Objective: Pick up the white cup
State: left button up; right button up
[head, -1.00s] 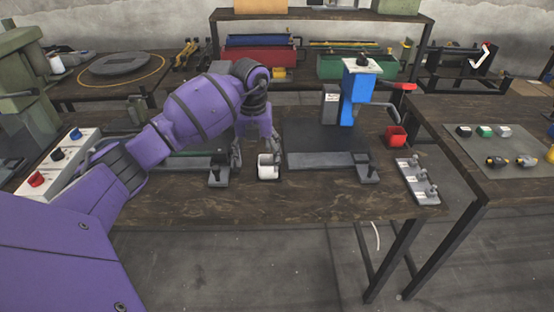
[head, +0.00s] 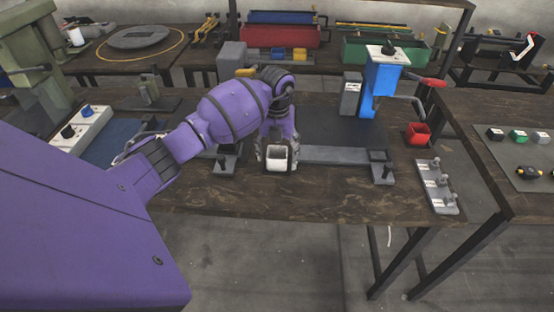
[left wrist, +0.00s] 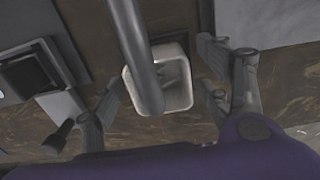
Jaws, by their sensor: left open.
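The white cup (head: 277,160) is a small squarish open container near the front edge of the wooden bench, between two presses. My left gripper (head: 278,152) is open, with one finger on each side of the cup. In the left wrist view the cup (left wrist: 178,88) lies between the open fingers of the left gripper (left wrist: 165,90), with gaps visible on both sides. A grey bar crosses in front of part of the cup there. My right gripper is not in view.
A grey clamp rack (head: 437,186) lies near the bench's right end. A dark press base flanks the cup closely. The front strip of bench (head: 330,195) is clear.

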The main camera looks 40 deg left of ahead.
pick_arm(q)
jog(key=shift+f, duration=0.1)
jog(key=c, duration=1.1)
jog(key=shift+c, duration=0.2)
